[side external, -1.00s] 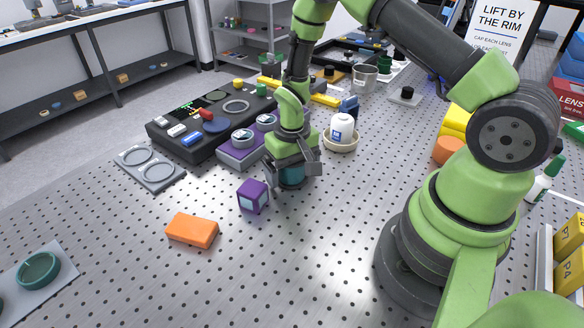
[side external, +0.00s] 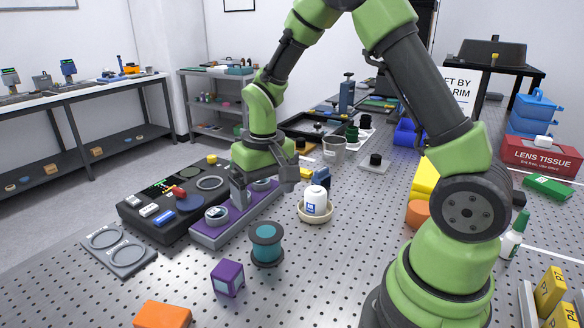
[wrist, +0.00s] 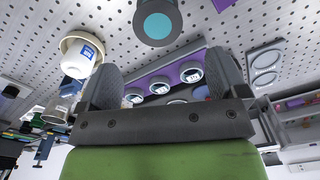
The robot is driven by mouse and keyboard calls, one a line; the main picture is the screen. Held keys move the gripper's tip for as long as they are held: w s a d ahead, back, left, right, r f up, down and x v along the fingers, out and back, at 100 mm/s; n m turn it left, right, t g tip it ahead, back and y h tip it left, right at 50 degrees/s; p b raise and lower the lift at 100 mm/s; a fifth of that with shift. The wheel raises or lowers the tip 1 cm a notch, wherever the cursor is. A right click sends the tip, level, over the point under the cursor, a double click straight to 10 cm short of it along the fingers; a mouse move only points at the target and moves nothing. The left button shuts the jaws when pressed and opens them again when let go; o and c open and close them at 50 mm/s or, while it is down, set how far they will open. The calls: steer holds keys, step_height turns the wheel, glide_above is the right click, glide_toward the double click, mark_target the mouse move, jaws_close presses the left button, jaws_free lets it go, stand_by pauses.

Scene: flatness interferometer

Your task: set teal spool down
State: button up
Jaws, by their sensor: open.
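The teal spool (side external: 266,245) has dark grey end flanges and stands upright on the perforated metal table (side external: 330,270). It is in front of the purple rack and to the right of the purple cube. My gripper (side external: 265,190) is open and empty, raised above and behind the spool, clear of it. In the wrist view the spool (wrist: 157,22) shows its round teal-centred end at the top, beyond the spread fingers and not between them.
A purple cube (side external: 228,278) and an orange block (side external: 162,314) lie nearby. A purple rack with round pieces (side external: 232,223) stands behind, beside a black tray (side external: 150,217). A white jar (side external: 316,200) sits in a cream dish (side external: 316,215) to the right. Table front-right of the spool is clear.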

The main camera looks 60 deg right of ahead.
steer(key=s+a+r+t+y, duration=0.1)
steer(key=s+a+r+t, duration=0.2)
steer(key=s+r, duration=0.5)
steer(key=s+a+r+t+y, duration=0.1)
steer(key=s+a+r+t, duration=0.2)
steer(key=s+r, duration=0.5)
steer(key=shift+a+r+n+t, duration=0.25)
steer(key=shift+r+n+t, duration=0.05)
steer(key=shift+r+t, duration=0.1)
